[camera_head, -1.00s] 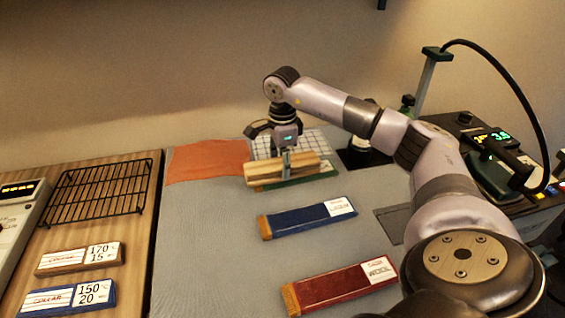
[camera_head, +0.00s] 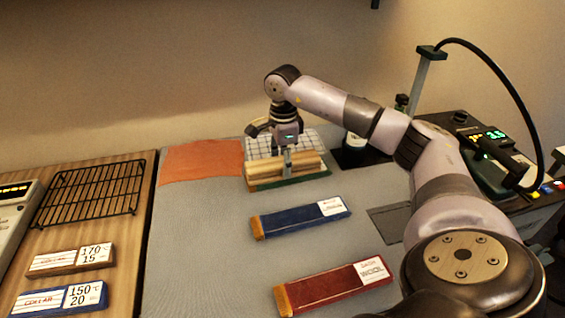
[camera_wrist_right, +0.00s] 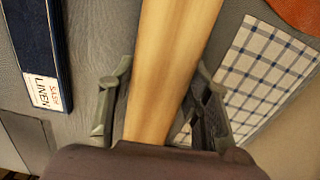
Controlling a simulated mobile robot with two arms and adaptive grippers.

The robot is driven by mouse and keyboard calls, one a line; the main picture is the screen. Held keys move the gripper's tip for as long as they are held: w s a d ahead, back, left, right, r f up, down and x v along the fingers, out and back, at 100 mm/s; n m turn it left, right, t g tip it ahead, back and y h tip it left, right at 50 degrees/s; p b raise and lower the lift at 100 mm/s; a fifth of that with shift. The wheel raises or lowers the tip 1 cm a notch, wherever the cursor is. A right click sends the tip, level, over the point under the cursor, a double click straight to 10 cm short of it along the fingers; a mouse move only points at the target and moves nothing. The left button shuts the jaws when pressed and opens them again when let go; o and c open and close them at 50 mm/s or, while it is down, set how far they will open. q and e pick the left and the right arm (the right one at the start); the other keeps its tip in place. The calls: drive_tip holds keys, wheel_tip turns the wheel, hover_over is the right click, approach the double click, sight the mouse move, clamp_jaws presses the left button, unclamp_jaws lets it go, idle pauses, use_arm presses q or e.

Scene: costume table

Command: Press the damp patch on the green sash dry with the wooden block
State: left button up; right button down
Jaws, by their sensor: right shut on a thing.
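The wooden block (camera_head: 262,170) is held by my right gripper (camera_head: 287,160) in the head view. The block lies along the green sash (camera_head: 290,181), covering most of it, so only a green edge shows. I cannot tell whether the block presses on the sash or sits just above it. The damp patch is hidden. In the right wrist view the pale block (camera_wrist_right: 165,70) runs between the two fingers of the right gripper (camera_wrist_right: 163,105). My left gripper is not in view.
A blue sash (camera_head: 300,217) and a red sash (camera_head: 330,288) lie in front on the grey mat (camera_head: 190,240). A checked cloth (camera_head: 300,138) and an orange cloth (camera_head: 203,162) lie behind. A black rack (camera_head: 95,190) stands left; a device (camera_head: 490,165) stands right.

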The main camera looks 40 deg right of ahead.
sight(275, 161)
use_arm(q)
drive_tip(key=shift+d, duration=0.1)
use_arm(e)
drive_tip(key=shift+s+d+f, duration=0.15)
drive_tip(key=shift+d, duration=0.05)
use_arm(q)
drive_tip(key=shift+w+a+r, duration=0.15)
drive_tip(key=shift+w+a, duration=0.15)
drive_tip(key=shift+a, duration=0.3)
use_arm(e)
drive_tip(key=shift+w+a, duration=0.3)
drive_tip(key=shift+a, duration=0.25)
drive_tip(key=shift+w+a, duration=0.25)
drive_tip(key=shift+a, duration=0.3)
use_arm(q)
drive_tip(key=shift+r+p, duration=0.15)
drive_tip(key=shift+p, duration=0.15)
use_arm(e)
drive_tip(key=shift+a, duration=0.1)
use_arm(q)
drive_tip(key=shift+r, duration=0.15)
use_arm(e)
drive_tip(key=shift+w+r, duration=0.1)
drive_tip(key=shift+r, duration=0.75)
use_arm(q)
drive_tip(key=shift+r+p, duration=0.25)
drive_tip(key=shift+p, duration=0.15)
use_arm(e)
drive_tip(key=shift+r, duration=0.2)
